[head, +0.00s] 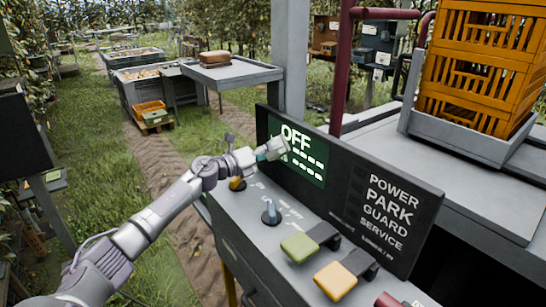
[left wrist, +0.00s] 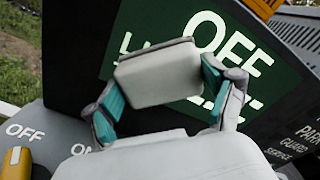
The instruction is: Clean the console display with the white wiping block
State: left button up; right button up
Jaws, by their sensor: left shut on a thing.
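The console display (head: 313,172) is a dark green screen with white "OFF" lettering on the upright black panel. It also shows in the left wrist view (left wrist: 285,82). My left gripper (head: 265,154) is in front of the display's left part. In the left wrist view its teal-padded fingers are shut on the white wiping block (left wrist: 158,72). The block overlaps the lower left of the display and hides part of its lettering. I cannot tell whether the block touches the screen. My right gripper is not in view.
A yellow knob (head: 237,184) is beside my left wrist. Orange crates (head: 478,75) stand behind at the right. Grass lies open at the left.

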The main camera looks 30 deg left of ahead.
pick_arm(q)
jog(key=shift+w+a+f+b, duration=0.1)
jog(key=shift+w+a+b, duration=0.15)
jog(key=shift+a, duration=0.25)
jog(key=shift+w+a+b, duration=0.15)
jog(key=shift+a+b, duration=0.1)
jog(key=shift+a, duration=0.2)
jog(key=v, duration=0.6)
jog(key=shift+b, duration=0.45)
